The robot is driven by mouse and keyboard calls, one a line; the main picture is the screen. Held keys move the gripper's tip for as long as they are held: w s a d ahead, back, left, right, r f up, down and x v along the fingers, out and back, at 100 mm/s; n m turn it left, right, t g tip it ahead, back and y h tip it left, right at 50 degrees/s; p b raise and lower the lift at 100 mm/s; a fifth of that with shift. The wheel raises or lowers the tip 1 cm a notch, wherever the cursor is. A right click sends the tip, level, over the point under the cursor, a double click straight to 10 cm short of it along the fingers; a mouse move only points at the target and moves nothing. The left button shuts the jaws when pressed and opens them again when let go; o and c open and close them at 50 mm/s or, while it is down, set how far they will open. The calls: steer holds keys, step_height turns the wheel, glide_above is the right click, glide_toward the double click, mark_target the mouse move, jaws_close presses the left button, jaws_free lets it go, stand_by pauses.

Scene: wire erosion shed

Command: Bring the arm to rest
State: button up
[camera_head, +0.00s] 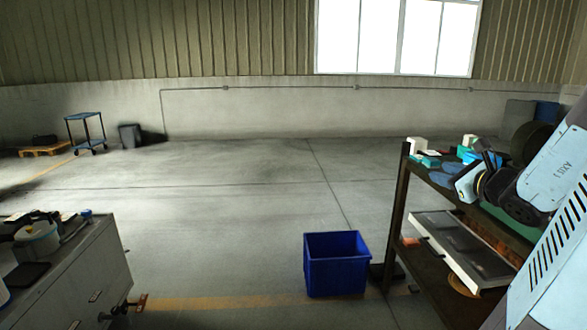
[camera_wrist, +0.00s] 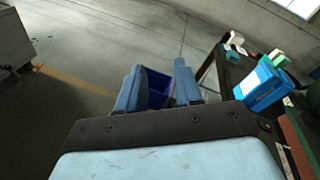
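My gripper (camera_wrist: 158,66) shows in the wrist view with its two blue fingers apart and nothing held between them. The blue bin on the floor shows behind the gap. In the head view my light blue arm (camera_head: 560,170) comes in from the right edge, bent over the dark shelf rack (camera_head: 397,215). The fingers cannot be made out clearly in the head view.
A blue bin (camera_head: 336,275) stands on the floor left of the rack. The rack holds small boxes, blue gloves (camera_head: 447,172) and a grey tray (camera_head: 462,250). A grey cabinet (camera_head: 85,275) stands at left. The middle floor is clear.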

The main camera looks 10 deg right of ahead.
steer(key=s+a+n+g+y, duration=0.3)
steer(key=a+n, duration=0.4)
steer(key=a, duration=0.2)
steer(key=s+a+n+g+y, duration=0.2)
steer(key=a+n+g+y, duration=0.1)
steer(key=a+n, duration=0.5)
steer(key=s+a+n+g+h, duration=0.2)
steer(key=s+n+h, duration=0.2)
steer(key=s+n, duration=0.2)
steer(key=s+a+n+g+h, duration=0.2)
steer(key=s+a+n+h, duration=0.1)
steer(key=s+n, duration=0.3)
steer(key=shift+s+a+n+h, duration=0.25)
steer(key=shift+n+h, duration=0.25)
steer(key=shift+n, duration=0.6)
